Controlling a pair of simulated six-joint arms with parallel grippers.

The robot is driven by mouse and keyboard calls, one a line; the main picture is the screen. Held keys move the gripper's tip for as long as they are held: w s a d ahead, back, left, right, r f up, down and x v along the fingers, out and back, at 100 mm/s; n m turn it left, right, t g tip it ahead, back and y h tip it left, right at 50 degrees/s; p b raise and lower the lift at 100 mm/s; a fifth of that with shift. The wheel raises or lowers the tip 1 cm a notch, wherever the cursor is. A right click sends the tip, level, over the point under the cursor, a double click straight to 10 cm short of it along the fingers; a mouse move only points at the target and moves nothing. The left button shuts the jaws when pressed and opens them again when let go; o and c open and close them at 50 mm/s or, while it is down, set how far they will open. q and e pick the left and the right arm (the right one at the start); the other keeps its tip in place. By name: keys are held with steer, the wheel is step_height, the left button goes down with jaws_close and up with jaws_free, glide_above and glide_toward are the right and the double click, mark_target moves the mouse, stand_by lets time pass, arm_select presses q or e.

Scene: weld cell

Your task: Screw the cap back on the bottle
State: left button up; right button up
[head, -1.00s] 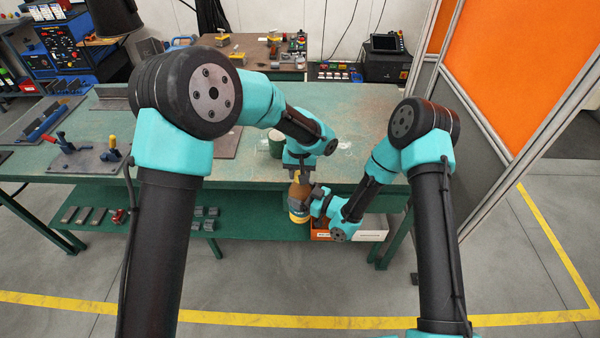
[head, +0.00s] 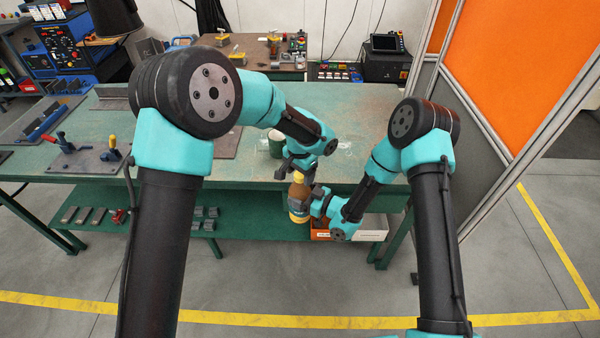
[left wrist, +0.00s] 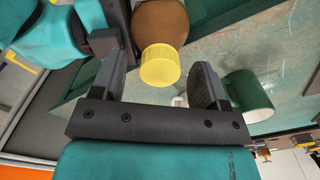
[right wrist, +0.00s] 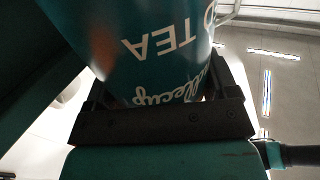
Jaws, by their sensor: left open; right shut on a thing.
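The brown bottle (head: 299,197) is held upright in front of the bench edge. Its yellow cap (head: 298,177) sits at the top of it, and how tightly it is seated cannot be told. In the left wrist view the cap (left wrist: 160,67) lies between the spread fingers of my left gripper (left wrist: 160,72), with a gap on each side. My left gripper (head: 296,168) is open, close above the bottle. My right gripper (head: 318,200) is shut around the bottle's body. The right wrist view shows the lettered label of the bottle (right wrist: 150,50) between its fingers (right wrist: 160,90).
A green mug (head: 276,146) stands on the green bench (head: 230,171) just behind my left gripper. An orange and white box (head: 372,229) lies on the shelf below. Clamps (head: 62,143) and metal plates are at the bench's left. An orange panel (head: 530,60) stands at the right.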

arm_select(q)
step_height(320, 180, up, 12)
stand_by(0.8)
stand_by(0.3)
steer(key=s+a+f+n+h, duration=0.25)
steer(key=a+f, duration=0.45)
steer(key=f, duration=0.4)
steer(key=s+a+f+n+h, duration=0.15)
steer(key=s+a+f, duration=0.25)
steer(key=a+f, duration=0.45)
steer(key=s+a+f+n, duration=0.3)
steer(key=s+a+f, duration=0.2)
steer(key=s, duration=0.4)
steer(key=s+a+f+n, duration=0.4)
steer(key=s+a+f, duration=0.2)
steer(key=s+f, duration=0.2)
steer(key=shift+s+a+t, duration=0.3)
steer(key=shift+s+t, duration=0.05)
steer(key=shift+t, duration=0.05)
